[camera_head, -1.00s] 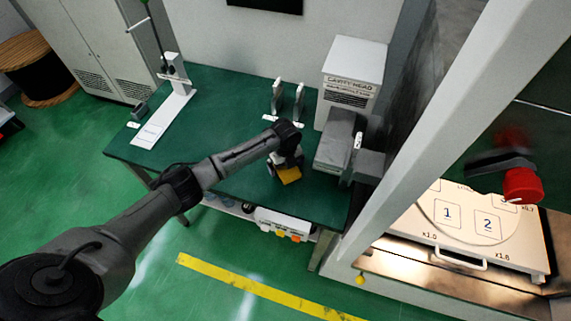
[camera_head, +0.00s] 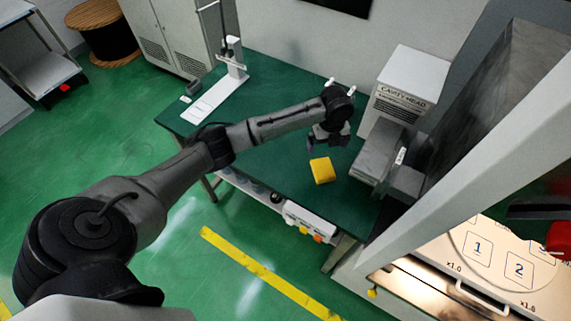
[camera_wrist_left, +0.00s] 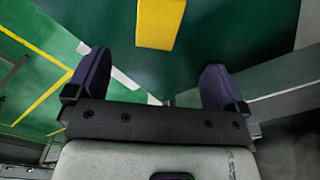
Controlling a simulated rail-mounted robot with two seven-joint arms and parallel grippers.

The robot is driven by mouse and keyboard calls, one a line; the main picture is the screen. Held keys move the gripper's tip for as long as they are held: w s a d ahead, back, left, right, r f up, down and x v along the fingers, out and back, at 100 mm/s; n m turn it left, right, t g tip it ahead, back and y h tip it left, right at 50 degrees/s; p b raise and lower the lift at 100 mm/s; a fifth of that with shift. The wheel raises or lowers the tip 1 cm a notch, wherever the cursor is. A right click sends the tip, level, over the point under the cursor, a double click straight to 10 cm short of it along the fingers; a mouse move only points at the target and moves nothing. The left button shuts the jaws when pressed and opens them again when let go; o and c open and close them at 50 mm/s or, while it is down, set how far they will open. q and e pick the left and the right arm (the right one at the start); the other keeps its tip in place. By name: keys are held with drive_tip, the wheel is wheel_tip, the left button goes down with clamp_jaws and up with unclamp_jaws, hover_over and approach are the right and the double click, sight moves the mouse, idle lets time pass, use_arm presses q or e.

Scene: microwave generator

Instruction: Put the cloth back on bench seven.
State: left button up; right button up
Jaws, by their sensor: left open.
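The cloth (camera_head: 322,171) is a folded yellow block. It lies on the green-topped bench (camera_head: 262,80), near the front edge and left of the cavity head. My left gripper (camera_head: 328,138) is open and empty over the bench, just behind the cloth in the head view and apart from it. In the left wrist view, the cloth (camera_wrist_left: 160,22) shows at the top, beyond the two spread fingers of the left gripper (camera_wrist_left: 156,82). No bench number can be read.
A cavity head unit (camera_head: 408,80) stands at the bench's right end, with a grey block (camera_head: 378,155) before it. A white stand (camera_head: 222,92) is at the back left. A white panel (camera_head: 500,250) with numbered squares lies at the right. Yellow tape (camera_head: 265,270) marks the floor.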

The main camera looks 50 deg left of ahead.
use_arm(q)
drive_tip(key=s+d+f+n, duration=0.1)
drive_tip(key=s+d+f, duration=0.1)
drive_tip(key=s+d+f+n, duration=0.1)
drive_tip(key=s+d+f, duration=0.1)
drive_tip(key=d, duration=0.1)
drive_tip(key=s+d+f, duration=0.2)
drive_tip(key=d+f, duration=0.1)
drive_tip(key=shift+s+n+t+h, duration=0.3)
drive_tip(key=shift+s+n, duration=0.1)
drive_tip(key=s+d+f+n+t, duration=0.1)
drive_tip(key=s+d+f+n, duration=0.15)
drive_tip(key=s, duration=0.25)
drive_tip(key=s+d+f+n, duration=0.2)
drive_tip(key=s+d+n, duration=0.15)
drive_tip(key=s, duration=0.25)
drive_tip(key=s+r+n+t, duration=0.2)
drive_tip(key=s+r+n, duration=0.2)
drive_tip(key=s+n, duration=0.7)
drive_tip(key=s, duration=0.5)
drive_tip(key=shift+s+a+n, duration=0.2)
drive_tip(key=shift+a+n, duration=0.05)
drive_tip(key=shift+n, duration=0.15)
use_arm(e)
drive_tip(key=shift+d, duration=0.1)
